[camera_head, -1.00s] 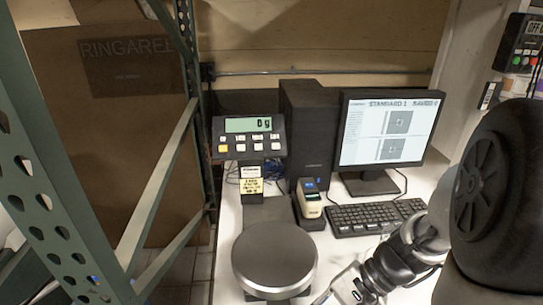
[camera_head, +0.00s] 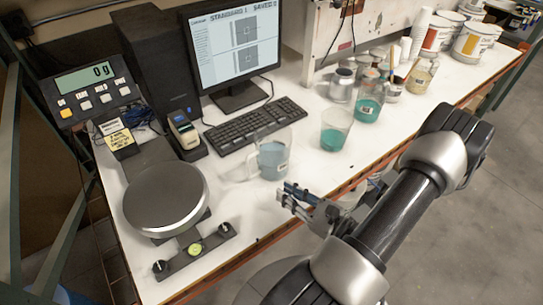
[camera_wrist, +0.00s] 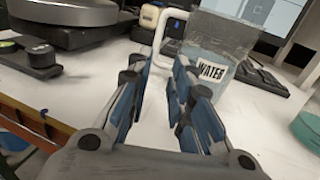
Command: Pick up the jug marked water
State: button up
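The jug marked water (camera_head: 272,158) is a clear jug with pale blue liquid, standing upright on the white bench in front of the keyboard. In the wrist view the jug (camera_wrist: 217,50) shows its "WATER" label and a white handle on its left side. My gripper (camera_head: 287,194) is at the bench's front edge, just in front of the jug. In the wrist view my gripper (camera_wrist: 166,75) has its two blue-padded fingers apart, with nothing between them. The handle lies beyond the fingertips, and the jug body is behind the right finger.
A round scale (camera_head: 165,197) stands to the left. A beaker of teal liquid (camera_head: 335,130) stands right of the jug, with several jars beyond. The keyboard (camera_head: 256,124) and monitor (camera_head: 236,48) are behind. Bare bench shows between the scale and the jug.

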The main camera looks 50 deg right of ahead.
jog(key=b, duration=0.1)
send_near(250, 171)
jog(key=w, duration=0.5)
jog(key=shift+w+d+f, duration=0.1)
jog(key=shift+w+d, duration=0.05)
jog(key=shift+w, duration=0.1)
jog(key=shift+w+a+b, duration=0.15)
jog(key=shift+w+b, duration=0.2)
jog(key=shift+w, duration=1)
jog(key=shift+w+a+b, duration=0.1)
jog(key=shift+w+b, duration=0.2)
jog(key=shift+w, duration=1.05)
jog(key=shift+c, duration=0.4)
grip_shut()
